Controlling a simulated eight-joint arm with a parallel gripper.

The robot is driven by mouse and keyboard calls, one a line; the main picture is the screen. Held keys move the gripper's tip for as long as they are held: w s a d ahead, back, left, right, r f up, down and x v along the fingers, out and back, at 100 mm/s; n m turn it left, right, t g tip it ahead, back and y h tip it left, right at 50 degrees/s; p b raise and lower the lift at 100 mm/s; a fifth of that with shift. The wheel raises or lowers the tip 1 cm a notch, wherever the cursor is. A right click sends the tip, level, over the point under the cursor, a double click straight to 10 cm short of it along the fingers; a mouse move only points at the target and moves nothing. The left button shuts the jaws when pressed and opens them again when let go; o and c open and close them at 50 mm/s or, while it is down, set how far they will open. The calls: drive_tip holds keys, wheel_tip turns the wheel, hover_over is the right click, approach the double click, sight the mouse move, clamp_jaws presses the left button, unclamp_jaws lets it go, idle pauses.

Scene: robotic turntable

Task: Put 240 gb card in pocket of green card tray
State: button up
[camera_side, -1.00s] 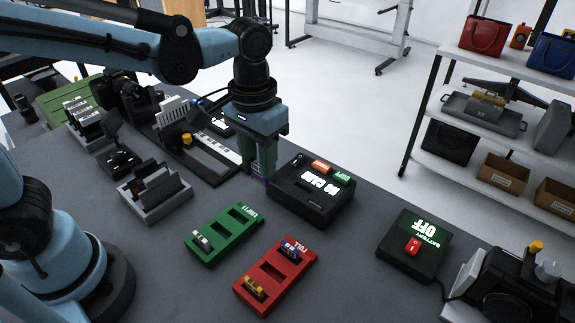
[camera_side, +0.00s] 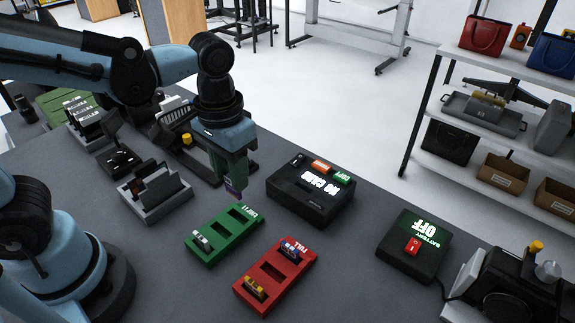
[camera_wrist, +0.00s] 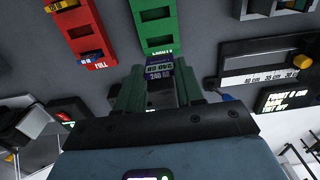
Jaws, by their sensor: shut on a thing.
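My gripper (camera_side: 236,185) is shut on a purple card (camera_side: 233,186), the 240 GB card, which points down from the fingertips. In the wrist view the card (camera_wrist: 159,74) shows a "240 GB" label between the green fingers. The green card tray (camera_side: 222,236) lies on the table just below and in front of the held card; the card is apart from it. The tray has a small light card (camera_side: 201,238) in its near-left pocket, and its other visible pockets look empty. In the wrist view the tray (camera_wrist: 157,30) lies straight ahead of the card.
A red tray (camera_side: 275,274) with a yellow and a blue card lies beside the green tray. A black card reader (camera_side: 312,202) stands to the right. A grey holder (camera_side: 155,194) stands to the left, and a battery box (camera_side: 412,249) further right.

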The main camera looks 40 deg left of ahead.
sight(234, 195)
drive_tip(key=shift+f, duration=2.4)
drive_tip(key=shift+f, duration=1.55)
drive_tip(key=o, duration=1.2)
drive_tip(key=shift+r, duration=6.05)
drive_tip(key=shift+a, duration=0.1)
